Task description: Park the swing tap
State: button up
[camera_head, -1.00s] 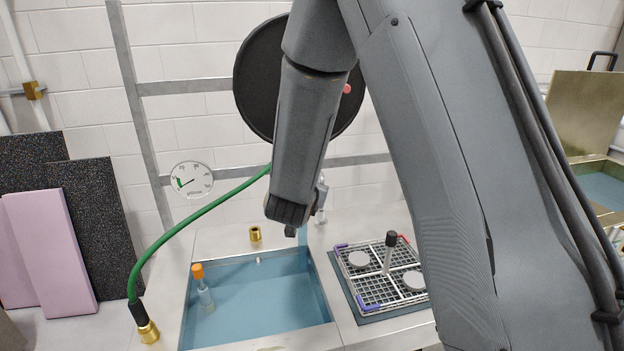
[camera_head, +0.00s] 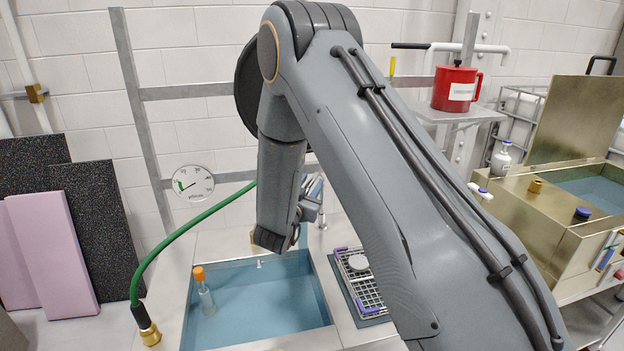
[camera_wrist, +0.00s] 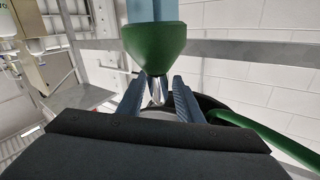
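In the wrist view, a green cone-shaped nozzle (camera_wrist: 153,42) with a shiny metal neck (camera_wrist: 157,89) shows close ahead, apparently the end of the swing tap. A pale blue column (camera_wrist: 149,9), seemingly running water, extends from its wide end. My gripper (camera_wrist: 157,82) is open, one blue-grey finger on each side of the neck; gaps show, and I cannot tell whether either finger touches. In the head view, my arm hides most of the tap; a pale blue strip (camera_head: 303,236) shows above the blue basin (camera_head: 262,298).
A bottle with an orange cap (camera_head: 204,290) stands in the basin. A wire rack (camera_head: 359,285) is right of it, partly hidden. A green hose (camera_head: 180,232) arches left. A red mug (camera_head: 456,89) sits on a shelf at right, near a brass-coloured tank (camera_head: 545,225).

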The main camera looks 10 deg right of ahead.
jog(key=shift+x, duration=0.75)
grip_shut()
